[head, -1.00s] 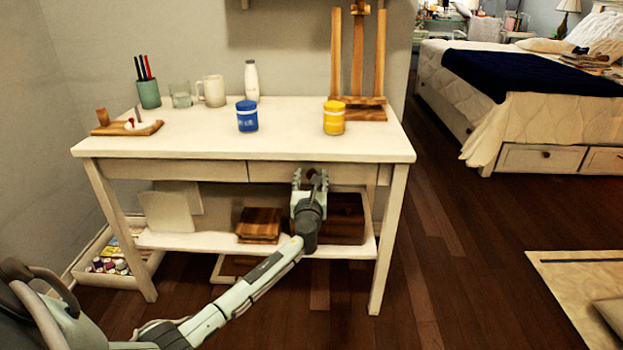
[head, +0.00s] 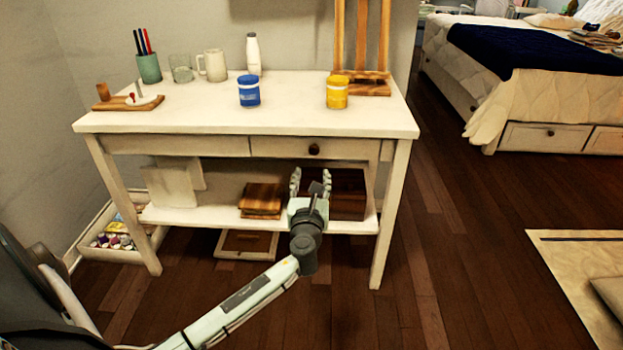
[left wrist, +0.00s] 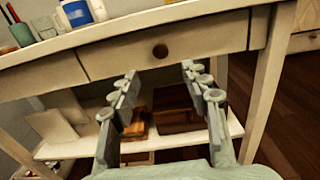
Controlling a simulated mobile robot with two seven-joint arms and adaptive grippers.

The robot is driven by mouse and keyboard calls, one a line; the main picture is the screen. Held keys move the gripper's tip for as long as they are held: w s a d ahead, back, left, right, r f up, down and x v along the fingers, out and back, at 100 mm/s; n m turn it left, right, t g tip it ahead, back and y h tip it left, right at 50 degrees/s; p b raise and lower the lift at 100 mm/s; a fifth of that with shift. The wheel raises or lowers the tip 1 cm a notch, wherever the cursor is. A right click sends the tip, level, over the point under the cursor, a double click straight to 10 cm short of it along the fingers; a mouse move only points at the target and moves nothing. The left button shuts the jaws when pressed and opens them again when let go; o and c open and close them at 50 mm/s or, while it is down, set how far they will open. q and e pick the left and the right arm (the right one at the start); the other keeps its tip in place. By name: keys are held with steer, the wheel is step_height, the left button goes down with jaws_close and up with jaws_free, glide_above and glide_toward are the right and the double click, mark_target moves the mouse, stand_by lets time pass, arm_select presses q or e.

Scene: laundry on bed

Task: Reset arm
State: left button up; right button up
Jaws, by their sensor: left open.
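My left gripper (head: 310,182) is open and empty in front of the white table (head: 200,122), below its right-hand drawer. The drawer is shut, and its round dark knob (head: 314,149) shows just above the fingertips, apart from them. In the left wrist view the two open fingers (left wrist: 158,75) reach toward the drawer front, with the knob (left wrist: 160,51) beyond and above the gap between them. My left arm comes in from the lower left. My right gripper is not in view.
A blue jar (head: 249,91) and a yellow jar (head: 337,92) stand on the tabletop. Wooden boxes (head: 262,200) sit on the lower shelf behind my gripper. A bed (head: 500,95) stands at the back right.

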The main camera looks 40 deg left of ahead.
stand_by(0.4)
arm_select(q)
steer(key=s+d+f+n+g+h+p, duration=0.1)
steer(key=s+d+f+n+g+h, duration=0.2)
steer(key=s+f+n+g, duration=0.95)
steer(key=s+d+f+n+h, duration=0.1)
steer(key=s+d+f+n, duration=0.2)
steer(key=s+n, duration=0.2)
steer(key=s+d+f+n+h, duration=0.2)
steer(key=s+d+f+n, duration=0.1)
steer(key=s+f+n, duration=0.1)
steer(key=s+d+f+n+h+p, duration=0.1)
steer(key=s+d+f+n+h, duration=0.1)
steer(key=s+n, duration=0.4)
steer(key=s+f, duration=0.1)
steer(key=s, duration=0.1)
steer(key=shift+s+d+f, duration=0.3)
steer(key=shift+d+f, duration=0.05)
steer(key=shift+d, duration=0.05)
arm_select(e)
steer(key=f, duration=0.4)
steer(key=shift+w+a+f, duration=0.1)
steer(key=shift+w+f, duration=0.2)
arm_select(q)
steer(key=shift+n+t, duration=0.25)
